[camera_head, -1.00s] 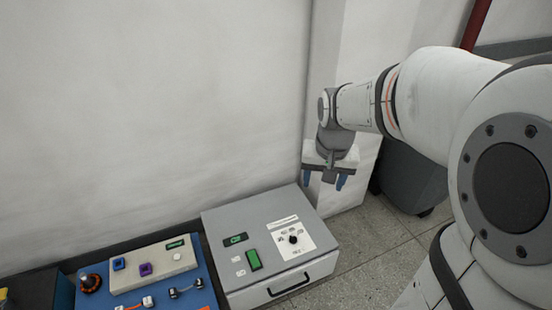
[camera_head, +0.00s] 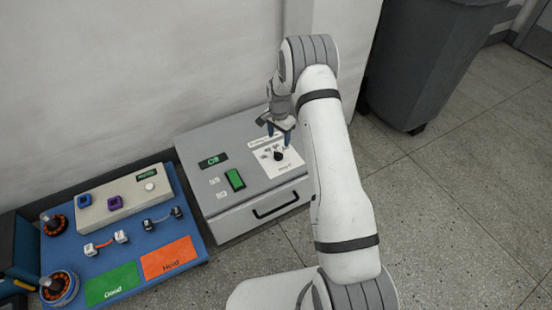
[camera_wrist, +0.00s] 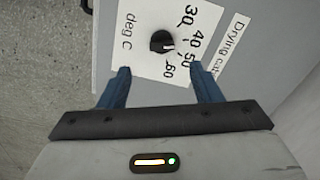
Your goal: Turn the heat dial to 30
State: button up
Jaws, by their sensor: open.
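The heat dial (camera_head: 278,156) is a black round knob on a white label on top of a grey drying cabinet (camera_head: 225,218). In the wrist view the dial (camera_wrist: 162,42) shows a small white mark on its right side, toward the 40–50 part of the scale. I cannot tell the exact setting. The numbers 30, 40, 50 and 60 (camera_wrist: 175,68) curve around its right side. My gripper (camera_head: 279,134) is open and empty, with blue fingers pointing down above the dial. In the wrist view my gripper (camera_wrist: 160,82) spans either side of the dial's line, apart from it.
A green switch (camera_head: 235,179) and a small display (camera_head: 213,161) are on the cabinet top, left of the dial. A blue work board (camera_head: 196,221) with several small parts lies at the left. The wall stands behind; a dark bin (camera_head: 425,65) is at the right.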

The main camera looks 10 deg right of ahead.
aim_at(278, 153)
notch_tip(278, 153, down, 9)
jog(key=b, duration=0.2)
jog(key=shift+w+b, duration=0.1)
jog(key=shift+b, duration=0.3)
jog(key=shift+c, duration=0.4)
